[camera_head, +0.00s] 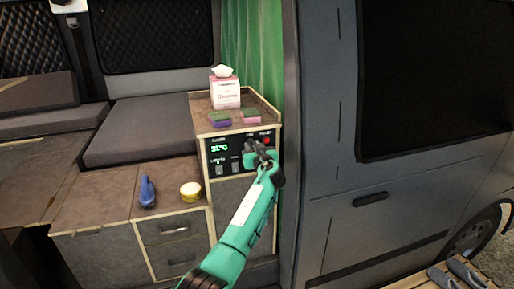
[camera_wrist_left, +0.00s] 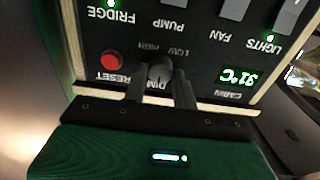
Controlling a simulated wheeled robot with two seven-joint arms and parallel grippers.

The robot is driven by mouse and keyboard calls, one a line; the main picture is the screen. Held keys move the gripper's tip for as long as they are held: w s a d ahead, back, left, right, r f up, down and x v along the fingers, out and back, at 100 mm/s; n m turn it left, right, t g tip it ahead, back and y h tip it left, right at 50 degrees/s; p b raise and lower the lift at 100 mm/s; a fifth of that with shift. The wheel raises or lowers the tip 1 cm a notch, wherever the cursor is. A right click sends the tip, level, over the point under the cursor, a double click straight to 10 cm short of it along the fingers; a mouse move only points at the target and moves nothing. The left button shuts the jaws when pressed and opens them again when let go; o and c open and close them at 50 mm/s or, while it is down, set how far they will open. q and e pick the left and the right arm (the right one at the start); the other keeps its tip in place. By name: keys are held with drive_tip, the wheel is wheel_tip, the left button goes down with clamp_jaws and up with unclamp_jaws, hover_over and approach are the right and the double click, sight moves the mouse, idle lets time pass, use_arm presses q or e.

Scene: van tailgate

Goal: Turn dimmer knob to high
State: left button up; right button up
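The dimmer knob (camera_wrist_left: 160,74) is a dark round knob on the black control panel (camera_head: 224,155), below its LOW and HIGH labels in the upside-down left wrist view. My left gripper (camera_wrist_left: 160,82) has one finger on each side of the knob, with no clear gap, and looks shut on it. In the head view my left gripper (camera_head: 258,153) is at the panel's right part and hides the knob. The knob's pointer is not readable. My right gripper is not in view.
A red reset button (camera_wrist_left: 112,61) sits close beside the fingers; the display (camera_wrist_left: 237,75) is on the other side. A tissue box (camera_head: 225,92) and two sponges (camera_head: 220,119) stand on the cabinet.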

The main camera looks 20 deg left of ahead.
use_arm(q)
drive_tip(key=c, duration=0.3)
